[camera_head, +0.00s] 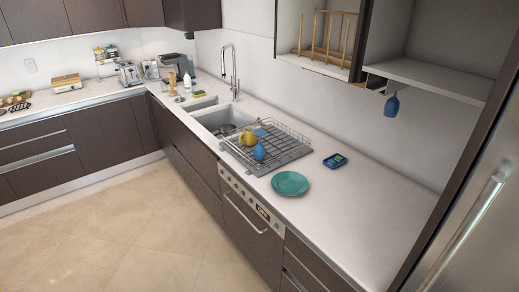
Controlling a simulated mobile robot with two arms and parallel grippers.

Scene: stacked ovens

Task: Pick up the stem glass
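A blue stem glass (391,105) hangs upside down under the open wall cabinet on the right, above the counter. Its bowl points down, and its stem goes up to the cabinet's underside. A second, lighter blue vessel (259,152) stands in the dish rack (285,150) beside a yellow mug (247,136); its exact shape is too small to tell. Neither of my grippers shows in the head view.
A teal plate (290,183) lies near the counter's front edge, and a small dark blue box (335,160) lies behind it. The right end of the counter (375,215) is clear. A tall fridge (478,225) stands at the right. The tiled floor (125,235) is free.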

